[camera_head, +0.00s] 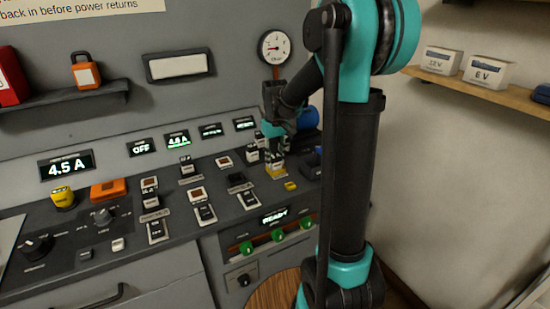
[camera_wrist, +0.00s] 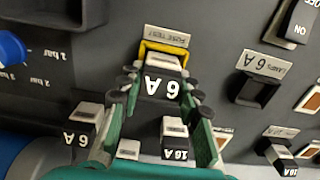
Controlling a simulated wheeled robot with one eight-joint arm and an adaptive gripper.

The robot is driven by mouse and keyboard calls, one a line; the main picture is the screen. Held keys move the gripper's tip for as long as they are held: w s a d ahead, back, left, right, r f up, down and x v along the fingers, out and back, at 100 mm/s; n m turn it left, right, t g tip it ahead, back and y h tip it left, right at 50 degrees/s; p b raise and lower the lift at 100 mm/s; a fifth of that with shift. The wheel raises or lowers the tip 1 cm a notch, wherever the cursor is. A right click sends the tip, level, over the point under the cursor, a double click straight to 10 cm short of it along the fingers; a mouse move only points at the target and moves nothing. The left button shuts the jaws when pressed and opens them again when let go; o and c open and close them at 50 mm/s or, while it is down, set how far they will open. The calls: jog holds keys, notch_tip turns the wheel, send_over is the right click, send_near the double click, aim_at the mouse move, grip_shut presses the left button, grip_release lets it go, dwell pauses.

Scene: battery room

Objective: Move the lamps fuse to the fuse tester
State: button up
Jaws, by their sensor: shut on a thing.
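The lamps fuse (camera_wrist: 163,86), a black block marked 6 A with a pale top, is between the teal fingers of my gripper (camera_wrist: 165,98) in the wrist view. My gripper (camera_head: 275,148) is shut on it. The fuse tester (camera_wrist: 165,48), a yellow-framed slot labelled FUSE TEST, lies right at the fuse's far end. The tester also shows in the head view (camera_head: 277,172), below my gripper. I cannot tell whether the fuse is seated in it. The socket labelled LAMPS 6 A (camera_wrist: 254,91) is empty.
Other fuses stand close to my fingers, one marked 6 A (camera_wrist: 84,132) and one 16 A (camera_wrist: 174,142). A READY display (camera_head: 275,216) sits above green knobs on the panel front. A pressure gauge (camera_head: 275,47) is behind the arm. A shelf with boxes (camera_head: 488,73) is at right.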

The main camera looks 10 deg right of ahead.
aim_at(275, 154)
jog(key=shift+f, duration=0.1)
jog(key=o, duration=0.9)
jog(key=shift+r, duration=5.5)
